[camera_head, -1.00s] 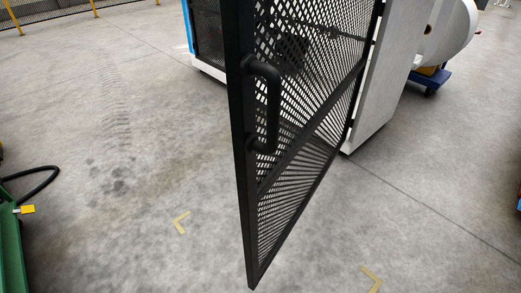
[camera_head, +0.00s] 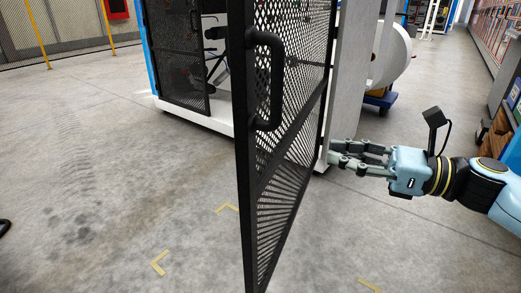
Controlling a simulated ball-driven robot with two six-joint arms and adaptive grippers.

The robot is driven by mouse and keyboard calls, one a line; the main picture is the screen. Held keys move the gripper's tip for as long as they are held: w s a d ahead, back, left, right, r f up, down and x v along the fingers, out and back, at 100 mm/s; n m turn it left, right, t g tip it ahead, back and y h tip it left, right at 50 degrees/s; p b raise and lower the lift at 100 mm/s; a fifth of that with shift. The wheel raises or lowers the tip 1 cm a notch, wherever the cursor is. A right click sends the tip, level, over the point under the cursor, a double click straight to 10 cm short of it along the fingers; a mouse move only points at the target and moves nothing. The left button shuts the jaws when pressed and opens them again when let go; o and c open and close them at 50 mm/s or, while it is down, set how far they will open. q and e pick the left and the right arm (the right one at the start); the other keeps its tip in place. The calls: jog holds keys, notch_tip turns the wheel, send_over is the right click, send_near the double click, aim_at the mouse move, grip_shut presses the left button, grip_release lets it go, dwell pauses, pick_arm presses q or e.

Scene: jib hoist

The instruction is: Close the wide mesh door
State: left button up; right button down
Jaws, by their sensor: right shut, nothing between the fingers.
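The wide mesh door (camera_head: 300,120) stands open, swung out toward me from the white machine cabinet. It has a black frame and black mesh, and its free edge is nearest me. A black bar handle (camera_head: 276,80) is fixed near that edge. My right gripper (camera_head: 338,157) comes in from the right, on the right side of the door. It is shut and empty, with its fingers pointing left toward the mesh. I cannot tell whether the fingertips touch the door or cabinet edge; they look apart from the handle. My left gripper is not in view.
Another mesh panel (camera_head: 180,55) stands at the cabinet's left side, with a white base sill (camera_head: 195,119) below. A white roll on a blue dolly (camera_head: 381,100) is behind at right. Open concrete floor with yellow corner marks (camera_head: 160,262) lies left and in front.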

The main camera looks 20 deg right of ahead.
aim_at(254, 138)
jog(key=p+x, duration=0.1)
jog(key=x, duration=1.1)
jog(key=shift+w+a+r, duration=0.1)
jog(key=shift+a+r, duration=0.05)
jog(key=shift+w+a, duration=0.25)
jog(key=shift+a, duration=0.1)
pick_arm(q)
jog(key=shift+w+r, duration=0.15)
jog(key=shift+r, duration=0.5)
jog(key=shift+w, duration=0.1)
